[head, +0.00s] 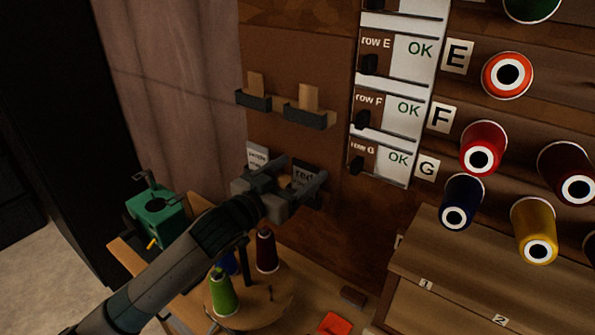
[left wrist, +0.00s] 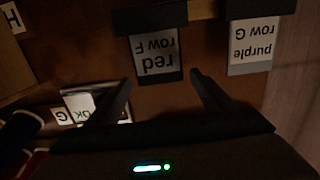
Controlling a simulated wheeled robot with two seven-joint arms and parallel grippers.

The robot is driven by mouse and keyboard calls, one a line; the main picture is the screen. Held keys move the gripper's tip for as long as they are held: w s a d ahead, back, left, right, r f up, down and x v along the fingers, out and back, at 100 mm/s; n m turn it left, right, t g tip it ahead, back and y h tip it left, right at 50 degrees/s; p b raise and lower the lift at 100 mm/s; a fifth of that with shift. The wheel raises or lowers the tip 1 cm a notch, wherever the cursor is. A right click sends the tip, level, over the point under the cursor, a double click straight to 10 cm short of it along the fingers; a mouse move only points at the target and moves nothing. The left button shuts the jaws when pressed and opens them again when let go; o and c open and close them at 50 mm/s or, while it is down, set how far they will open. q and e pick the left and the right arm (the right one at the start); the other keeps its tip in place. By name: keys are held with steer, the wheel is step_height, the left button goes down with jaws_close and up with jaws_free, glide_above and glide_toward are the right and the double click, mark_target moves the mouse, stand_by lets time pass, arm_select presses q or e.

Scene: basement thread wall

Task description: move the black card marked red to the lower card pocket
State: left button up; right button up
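The black card marked red (head: 304,174) shows between the fingers of my left gripper (head: 300,184) in the head view. In the left wrist view the card (left wrist: 156,58) appears upside down, reads "red row F", and has one end behind a dark pocket (left wrist: 150,20) on the wall. My left gripper (left wrist: 162,82) is open and empty, its two fingertips spread on either side of the card's free edge. Contact with the card cannot be told. In the head view my gripper hides that pocket. My right gripper is not in view.
A "purple row G" card (left wrist: 252,42) stands beside the red one. Two upper pockets (head: 306,118) hold tan cards. Row labels (head: 385,110) and thread spools (head: 483,148) are at right. Below are a green device (head: 158,218), a round stand with spools (head: 255,300) and a wooden box (head: 480,275).

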arm_select(q)
steer(key=shift+s, duration=0.1)
stand_by(0.3)
steer(key=shift+s+a+b, duration=0.3)
steer(key=shift+s+a, duration=0.15)
steer(key=shift+s, duration=0.05)
steer(key=b+v, duration=0.3)
steer(key=v, duration=1.3)
stand_by(0.4)
